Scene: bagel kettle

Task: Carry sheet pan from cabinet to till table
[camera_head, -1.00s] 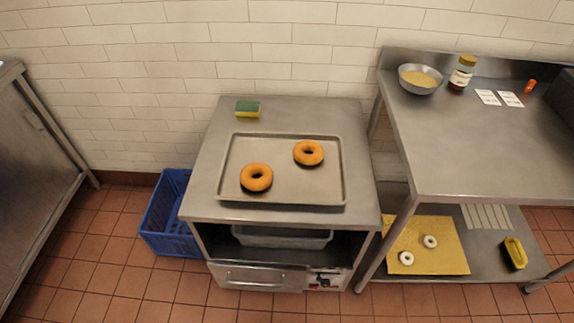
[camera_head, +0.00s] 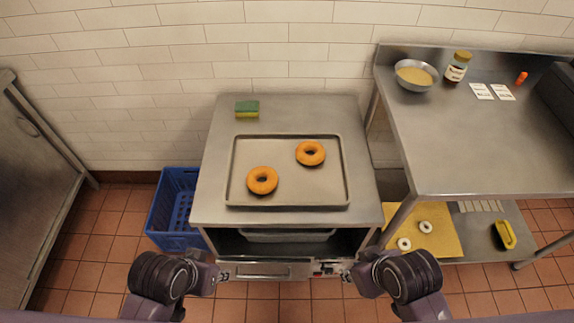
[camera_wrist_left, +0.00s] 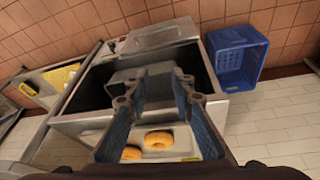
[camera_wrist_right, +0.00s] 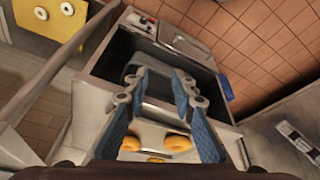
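The grey sheet pan (camera_head: 310,198) lies flat on top of the steel cabinet (camera_head: 218,160) in the head view, with two orange-brown bagels (camera_head: 262,180) on it. The till table (camera_head: 480,150) stands to the right, its top higher in the picture. My left gripper (camera_head: 222,275) and right gripper (camera_head: 345,275) are low in front of the cabinet, apart from the pan. In the left wrist view my left gripper (camera_wrist_left: 160,78) has its blue fingers spread and empty. In the right wrist view my right gripper (camera_wrist_right: 159,75) is likewise spread and empty.
A green-yellow sponge (camera_head: 247,109) lies behind the pan. A metal bowl (camera_head: 416,76), a jar (camera_head: 456,66) and white cards (camera_head: 491,91) stand at the table's back; its front is clear. A blue crate (camera_head: 178,208) sits on the floor left of the cabinet.

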